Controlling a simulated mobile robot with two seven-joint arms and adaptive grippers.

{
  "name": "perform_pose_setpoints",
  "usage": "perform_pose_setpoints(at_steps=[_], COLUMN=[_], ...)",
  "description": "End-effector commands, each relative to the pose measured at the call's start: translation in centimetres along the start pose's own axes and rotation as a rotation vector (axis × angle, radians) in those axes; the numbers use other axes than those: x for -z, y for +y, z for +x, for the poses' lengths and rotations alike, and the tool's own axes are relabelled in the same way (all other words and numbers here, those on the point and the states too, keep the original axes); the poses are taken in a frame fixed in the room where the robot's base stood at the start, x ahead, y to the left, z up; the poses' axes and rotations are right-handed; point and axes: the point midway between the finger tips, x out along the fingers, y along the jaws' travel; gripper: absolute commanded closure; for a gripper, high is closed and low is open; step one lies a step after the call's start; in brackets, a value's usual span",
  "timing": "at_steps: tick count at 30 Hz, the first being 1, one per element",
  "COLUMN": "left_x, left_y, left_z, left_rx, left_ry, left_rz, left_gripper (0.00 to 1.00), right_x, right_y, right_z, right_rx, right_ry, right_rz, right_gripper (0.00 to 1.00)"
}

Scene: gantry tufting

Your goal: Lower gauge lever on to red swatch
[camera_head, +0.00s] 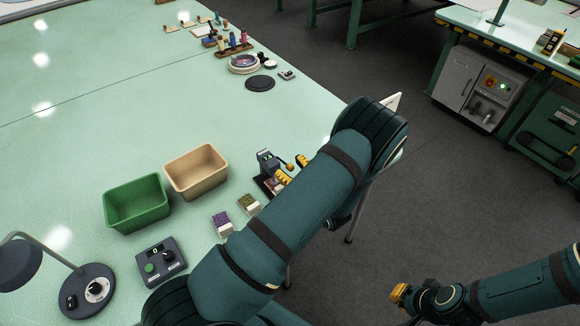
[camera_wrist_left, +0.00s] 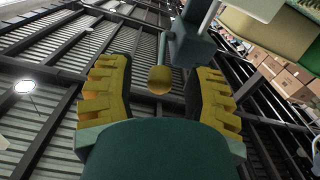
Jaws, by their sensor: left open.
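The gauge (camera_head: 265,161) is a dark upright device with a small screen, standing near the table's right edge. Its lever ends in a round orange-yellow knob (camera_head: 290,167). My left gripper (camera_head: 292,170) is open, with one yellow finger on either side of the knob. In the left wrist view the knob (camera_wrist_left: 160,80) sits between the spread fingers, with visible gaps on both sides, below the grey gauge body (camera_wrist_left: 191,47). The red swatch is mostly hidden by my left gripper and arm; only a small pale-reddish edge shows at the gauge base. My right gripper (camera_head: 399,293) hangs over the floor, empty.
A purple swatch pile (camera_head: 221,219) and a green one (camera_head: 248,203) lie left of my left arm. A green bin (camera_head: 137,204), a tan bin (camera_head: 196,172), a control box (camera_head: 161,262) and a lamp (camera_head: 87,290) stand further left. The table's middle is clear.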

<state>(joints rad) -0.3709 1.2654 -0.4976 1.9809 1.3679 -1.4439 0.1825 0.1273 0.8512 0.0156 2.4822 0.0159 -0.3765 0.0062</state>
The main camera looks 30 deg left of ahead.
Motion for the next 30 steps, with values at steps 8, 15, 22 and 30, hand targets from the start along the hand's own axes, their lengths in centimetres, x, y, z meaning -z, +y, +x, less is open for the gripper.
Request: perform_pose_setpoints(at_steps=[8,15,22,30], left_x=[0.0,0.0,0.0,1.5], left_y=[0.0,0.0,0.0,0.2], left_z=[0.4,0.4,0.4,0.8], left_rx=[-0.001,-0.001,-0.001,0.026], left_ry=[-0.001,-0.001,0.0,-0.145], left_rz=[0.0,0.0,0.0,-0.002], left_gripper=[0.48,1.0,1.0,1.0], right_x=[0.0,0.0,0.0,0.4], right_y=[0.0,0.0,0.0,-0.8], right_z=[0.0,0.0,0.0,-2.2], right_rx=[0.0,0.0,0.0,0.003], right_ry=[0.0,0.0,0.0,0.003], right_rz=[0.0,0.0,0.0,0.001], right_gripper=[1.0,1.0,1.0,1.0])
